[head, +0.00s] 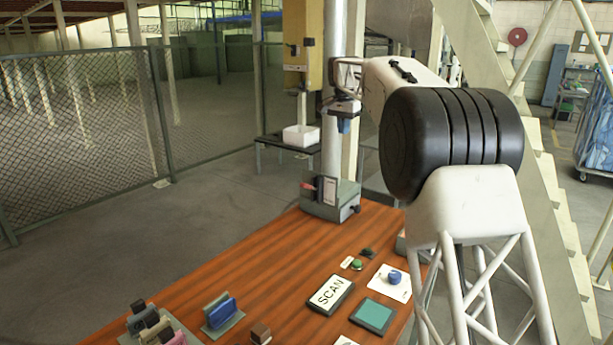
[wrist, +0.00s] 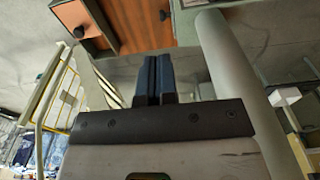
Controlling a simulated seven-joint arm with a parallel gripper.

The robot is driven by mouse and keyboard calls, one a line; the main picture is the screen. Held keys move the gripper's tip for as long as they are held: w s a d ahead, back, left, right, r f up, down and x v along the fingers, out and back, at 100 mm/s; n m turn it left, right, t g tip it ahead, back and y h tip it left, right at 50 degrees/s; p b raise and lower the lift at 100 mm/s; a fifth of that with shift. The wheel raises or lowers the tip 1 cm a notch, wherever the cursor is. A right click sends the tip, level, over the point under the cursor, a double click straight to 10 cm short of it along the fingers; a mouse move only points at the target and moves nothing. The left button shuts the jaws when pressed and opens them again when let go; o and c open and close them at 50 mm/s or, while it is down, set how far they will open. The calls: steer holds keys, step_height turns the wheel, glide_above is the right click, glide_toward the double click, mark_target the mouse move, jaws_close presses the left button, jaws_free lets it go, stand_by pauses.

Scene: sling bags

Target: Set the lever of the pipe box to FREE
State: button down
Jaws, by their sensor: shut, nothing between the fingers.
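The pipe box (head: 322,212) is a grey-green box at the foot of the tall grey pipe (head: 333,150), at the table's far end. It has a white label (head: 329,190), a pinkish tab and a dark knob (head: 355,209); which part is the lever and its setting cannot be told. In the wrist view, part of what seems the same box (wrist: 190,25) shows at the top, with a dark knob (wrist: 163,15). My gripper (head: 345,126) is beside the pipe, well above the box. Its blue fingers (wrist: 153,72) are together and hold nothing.
The wooden table (head: 265,260) holds a SCAN pad (head: 330,294), a green pad (head: 373,316), a blue knob (head: 395,277) and small bags at the front left. Another knobbed box (wrist: 72,12) shows in the wrist view.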

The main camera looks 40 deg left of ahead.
glide_above(310, 187)
steer(key=w+a, duration=0.1)
steer(key=f, duration=0.5)
steer(key=shift+a+f, duration=0.2)
steer(key=shift+f, duration=0.15)
steer(key=shift+f, duration=0.15)
step_height(310, 187, down, 11)
steer(key=shift+s+f, duration=0.4)
steer(key=shift+f, duration=0.2)
steer(key=shift+s+f, duration=0.25)
steer(key=shift+f, duration=0.2)
steer(key=shift+s, duration=0.1)
